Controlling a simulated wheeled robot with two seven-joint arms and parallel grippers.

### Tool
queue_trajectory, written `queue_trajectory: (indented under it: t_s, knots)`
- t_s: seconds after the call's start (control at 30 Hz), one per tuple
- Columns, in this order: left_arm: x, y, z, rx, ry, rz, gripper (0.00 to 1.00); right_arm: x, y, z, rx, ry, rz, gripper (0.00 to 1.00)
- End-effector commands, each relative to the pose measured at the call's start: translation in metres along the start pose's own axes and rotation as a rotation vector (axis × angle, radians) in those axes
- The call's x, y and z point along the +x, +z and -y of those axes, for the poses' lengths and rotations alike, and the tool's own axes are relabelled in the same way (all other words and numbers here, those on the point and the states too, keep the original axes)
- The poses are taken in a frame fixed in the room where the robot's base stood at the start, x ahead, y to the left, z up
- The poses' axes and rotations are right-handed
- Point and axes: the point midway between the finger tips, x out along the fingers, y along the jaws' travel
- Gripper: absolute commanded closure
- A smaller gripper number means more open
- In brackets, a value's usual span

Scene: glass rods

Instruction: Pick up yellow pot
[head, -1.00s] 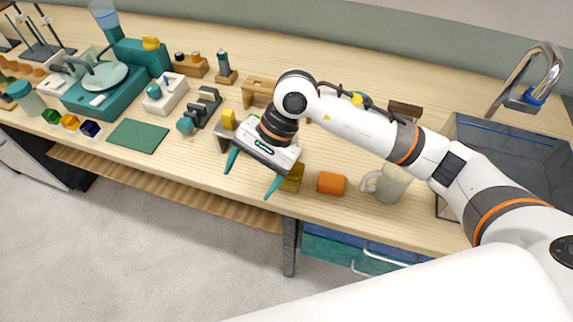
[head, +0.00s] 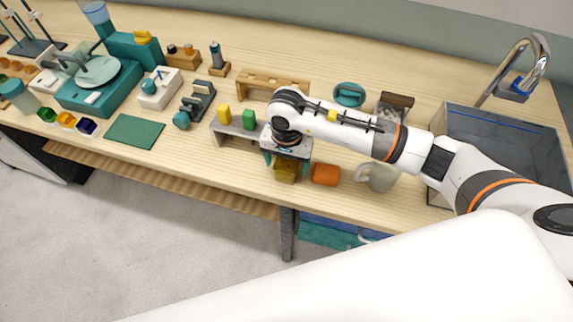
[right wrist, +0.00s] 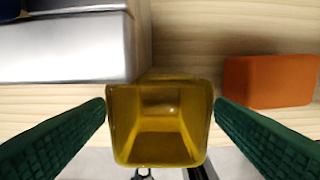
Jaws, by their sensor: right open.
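The yellow pot (head: 285,171) is a small, see-through, square-sided cup standing near the front edge of the table. In the right wrist view the yellow pot (right wrist: 160,125) sits between the two green fingers of my right gripper (right wrist: 160,118). The fingers are open, one on each side of the pot, close to its walls. In the head view my right gripper (head: 286,161) is right above and around the pot, and partly hides it. My left gripper is not in view.
An orange block (head: 326,174) lies just right of the pot; it also shows in the right wrist view (right wrist: 268,81). A grey mug (head: 377,177) stands further right. A small grey stand (head: 232,130) with yellow and green blocks is close on the left. A sink (head: 500,150) is at far right.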

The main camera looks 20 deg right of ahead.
Motion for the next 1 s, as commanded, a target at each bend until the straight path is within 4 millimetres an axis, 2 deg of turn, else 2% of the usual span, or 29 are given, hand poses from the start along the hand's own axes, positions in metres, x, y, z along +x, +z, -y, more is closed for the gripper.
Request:
queue_trajectory:
  t_s: [0.03, 0.2, 0.47, 0.77, 1.0]
  knots:
    - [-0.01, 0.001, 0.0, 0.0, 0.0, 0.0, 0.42, 0.004, -0.003, 0.0, 0.001, -0.003, -0.005, 0.23]
    - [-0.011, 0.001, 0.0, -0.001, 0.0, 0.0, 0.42, 0.024, -0.001, 0.0, 0.001, 0.001, -0.001, 0.23]
    - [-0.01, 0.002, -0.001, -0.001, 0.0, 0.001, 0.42, 0.026, -0.001, -0.001, 0.0, 0.002, 0.001, 0.24]
    - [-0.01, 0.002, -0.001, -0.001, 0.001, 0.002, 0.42, 0.026, -0.001, -0.001, 0.0, 0.002, 0.0, 0.73]
    - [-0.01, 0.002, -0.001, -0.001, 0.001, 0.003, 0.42, 0.025, -0.001, -0.001, 0.0, 0.002, 0.001, 0.74]
